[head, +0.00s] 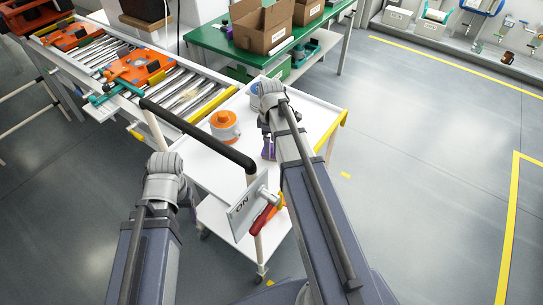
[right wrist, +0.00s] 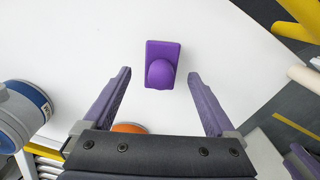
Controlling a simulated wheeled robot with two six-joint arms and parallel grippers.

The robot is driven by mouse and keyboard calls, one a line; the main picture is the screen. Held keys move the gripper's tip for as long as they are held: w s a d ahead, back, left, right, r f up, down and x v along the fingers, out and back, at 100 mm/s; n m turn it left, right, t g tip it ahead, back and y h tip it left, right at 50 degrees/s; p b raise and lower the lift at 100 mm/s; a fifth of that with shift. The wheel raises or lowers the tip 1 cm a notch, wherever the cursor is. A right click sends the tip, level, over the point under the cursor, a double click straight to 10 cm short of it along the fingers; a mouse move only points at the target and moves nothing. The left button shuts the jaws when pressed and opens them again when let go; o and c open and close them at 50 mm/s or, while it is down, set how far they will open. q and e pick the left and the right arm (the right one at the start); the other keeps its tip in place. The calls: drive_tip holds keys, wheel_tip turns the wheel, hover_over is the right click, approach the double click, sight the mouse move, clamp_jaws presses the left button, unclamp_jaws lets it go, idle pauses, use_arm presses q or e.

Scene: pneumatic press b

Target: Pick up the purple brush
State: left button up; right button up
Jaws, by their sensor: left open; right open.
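The purple brush (right wrist: 163,64) lies on the white cart top, with a rectangular base and a rounded knob. In the right wrist view it is ahead of my right gripper (right wrist: 160,82), centred between the two spread fingers and touching neither. In the head view a small purple patch of it (head: 268,149) shows beside my right arm, which hides the rest. My right gripper (head: 268,122) is open and empty over the cart. My left gripper (head: 164,165) is at the cart's left side, away from the brush; its fingers are mostly hidden.
On the white cart (head: 318,112) stand an orange round container (head: 225,125) and a blue-and-white can (head: 256,90). A roller conveyor (head: 190,97) and green table (head: 230,45) lie behind.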

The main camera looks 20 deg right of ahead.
wheel_tip(320, 180, down, 4)
drive_tip(key=b, duration=0.2)
drive_tip(key=shift+r+b, duration=0.1)
drive_tip(key=shift+b, duration=0.3)
drive_tip(key=shift+r, duration=0.1)
drive_tip(key=shift+s, duration=0.1)
drive_tip(key=shift+c, duration=0.3)
clamp_jaws()
drive_tip(key=shift+r, duration=0.1)
wheel_tip(320, 180, up, 10)
drive_tip(key=p, duration=1)
